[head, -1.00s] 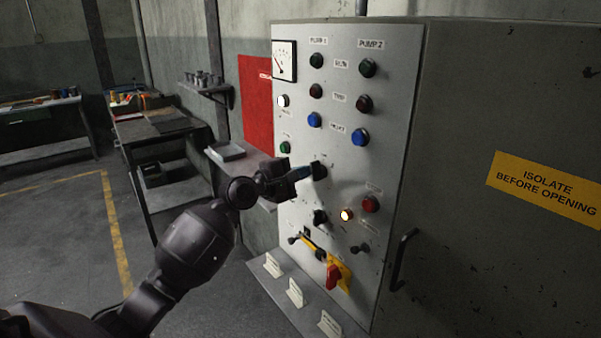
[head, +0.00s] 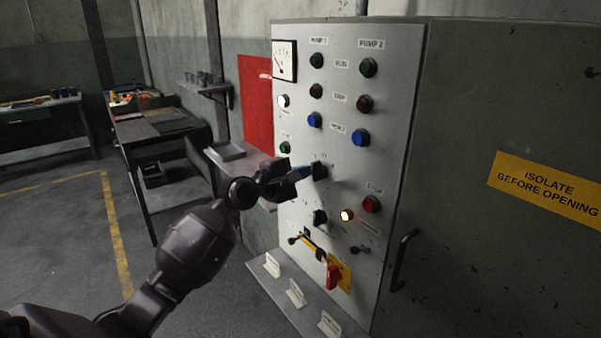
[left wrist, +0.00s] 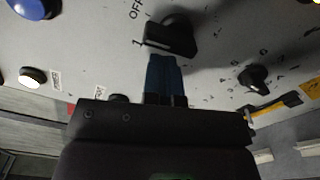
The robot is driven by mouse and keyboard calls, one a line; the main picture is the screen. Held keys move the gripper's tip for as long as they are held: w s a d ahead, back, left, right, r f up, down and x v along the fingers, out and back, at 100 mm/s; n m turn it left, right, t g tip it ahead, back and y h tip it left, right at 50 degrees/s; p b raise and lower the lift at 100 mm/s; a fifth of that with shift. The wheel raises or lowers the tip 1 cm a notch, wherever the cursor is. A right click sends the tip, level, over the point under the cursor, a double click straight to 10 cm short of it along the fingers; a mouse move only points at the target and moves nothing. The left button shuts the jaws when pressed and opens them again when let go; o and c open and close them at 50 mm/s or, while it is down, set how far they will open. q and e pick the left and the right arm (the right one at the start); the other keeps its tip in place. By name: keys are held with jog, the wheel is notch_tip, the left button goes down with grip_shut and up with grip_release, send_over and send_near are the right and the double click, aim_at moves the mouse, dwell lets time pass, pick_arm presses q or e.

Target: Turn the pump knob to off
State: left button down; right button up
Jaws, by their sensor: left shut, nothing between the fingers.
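The pump knob, a black rotary selector (head: 319,171), is on the grey control panel in the head view, below the blue and green buttons. It also shows in the left wrist view (left wrist: 172,37), with an OFF label at its upper left and a 1 beside its left end. A pale line on the bar of the knob lies near the 1. My left gripper (head: 308,172) is shut with nothing in it, its blue fingertips (left wrist: 164,60) right at the knob. I cannot tell whether they touch it. My right gripper is not in view.
A second black selector (head: 320,217) and a red-and-yellow switch (head: 334,276) sit lower on the panel. A black door handle (head: 403,259) sticks out at the right. A ledge with white tags (head: 296,292) runs below. Floor at left is open.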

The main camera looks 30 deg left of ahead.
pick_arm(q)
jog(key=shift+d+r, duration=0.1)
jog(key=shift+d, duration=0.15)
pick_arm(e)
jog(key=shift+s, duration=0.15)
pick_arm(q)
jog(key=shift+d, duration=0.1)
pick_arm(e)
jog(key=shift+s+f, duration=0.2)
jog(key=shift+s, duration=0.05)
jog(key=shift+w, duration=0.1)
